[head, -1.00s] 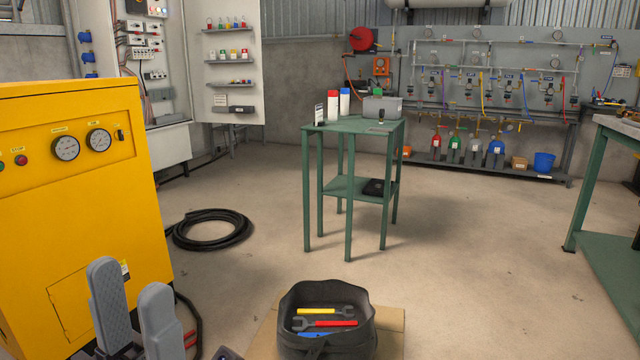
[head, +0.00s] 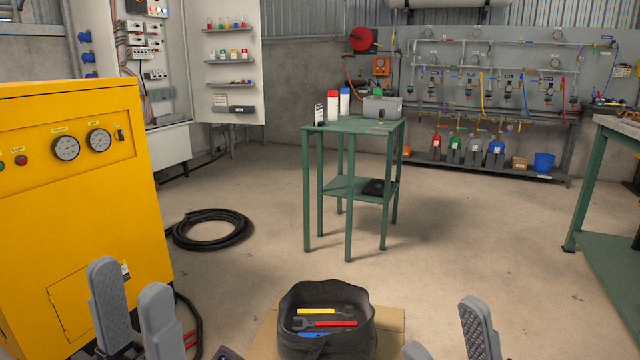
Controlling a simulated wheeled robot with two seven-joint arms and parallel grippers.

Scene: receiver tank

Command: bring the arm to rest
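My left gripper (head: 130,275) is at the lower left, in front of the yellow machine (head: 85,200). Its two grey fingers point up and stand apart with nothing between them. My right gripper (head: 442,323) is at the bottom edge, right of the black tool bag (head: 327,345). Its two fingers are apart and the gap looks empty; only the tip of its left finger shows. Most of both arms is out of view.
The bag holds wrenches (head: 325,324) and sits on cardboard (head: 392,325). A green table (head: 352,126) carries bottles and a grey box. A black hose (head: 210,230) lies coiled on the floor. A green-legged workbench (head: 584,190) stands right. Open floor lies between.

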